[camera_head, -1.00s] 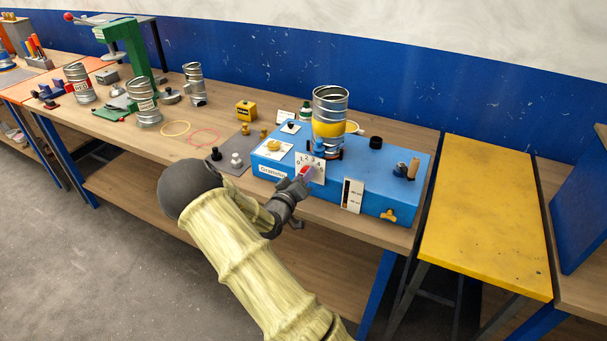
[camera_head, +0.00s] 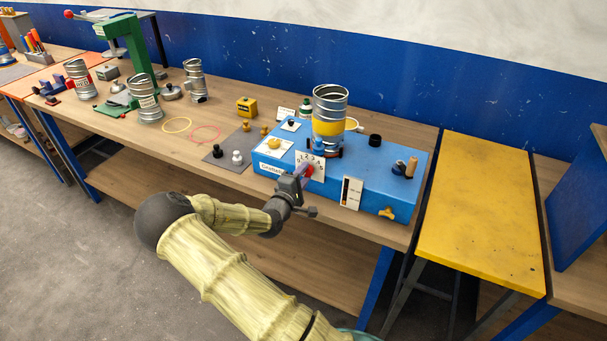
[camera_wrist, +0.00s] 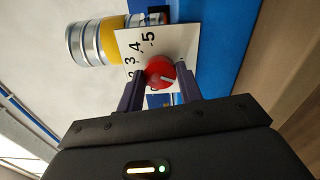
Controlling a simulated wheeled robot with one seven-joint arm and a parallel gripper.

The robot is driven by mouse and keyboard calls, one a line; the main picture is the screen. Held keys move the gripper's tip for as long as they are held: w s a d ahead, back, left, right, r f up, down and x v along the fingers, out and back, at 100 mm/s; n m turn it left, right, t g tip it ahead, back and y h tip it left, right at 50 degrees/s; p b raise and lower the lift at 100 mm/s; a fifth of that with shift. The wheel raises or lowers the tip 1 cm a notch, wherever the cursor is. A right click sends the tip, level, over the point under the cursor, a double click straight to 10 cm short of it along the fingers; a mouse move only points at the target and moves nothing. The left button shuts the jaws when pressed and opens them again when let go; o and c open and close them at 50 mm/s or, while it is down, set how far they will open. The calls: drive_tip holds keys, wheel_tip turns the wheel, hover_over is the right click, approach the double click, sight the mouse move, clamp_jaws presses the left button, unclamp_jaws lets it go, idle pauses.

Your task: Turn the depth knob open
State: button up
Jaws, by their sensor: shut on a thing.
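The depth knob is a red round knob (camera_wrist: 160,73) with a white pointer line, in front of a white dial plate (camera_wrist: 180,42) with numbers. In the head view the dial plate (camera_head: 311,160) stands on the front of the blue machine (camera_head: 350,178), and the red knob (camera_head: 309,171) shows at its lower middle. My gripper (camera_wrist: 163,92) is shut on the knob, with a dark finger on each side of it. In the head view my gripper (camera_head: 298,180) reaches the knob from the front left and hides part of it and of the plate.
A metal duct piece with a yellow band (camera_head: 329,125) stands on the machine behind the dial. A black-and-white gauge (camera_head: 350,192) and a yellow wing knob (camera_head: 386,213) are on the front to the right. A white peg (camera_head: 238,157) stands to the left.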

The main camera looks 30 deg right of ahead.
drive_tip(key=n, duration=0.5)
drive_tip(key=shift+s+f+n+b, duration=0.1)
drive_tip(key=shift+f+n+b, duration=0.05)
drive_tip(key=shift+n+b, duration=0.15)
idle(0.4)
drive_tip(key=o, duration=1)
drive_tip(key=shift+a, duration=0.1)
drive_tip(key=b+v, duration=0.3)
drive_tip(key=v, duration=1.4)
drive_tip(key=shift+s, duration=0.1)
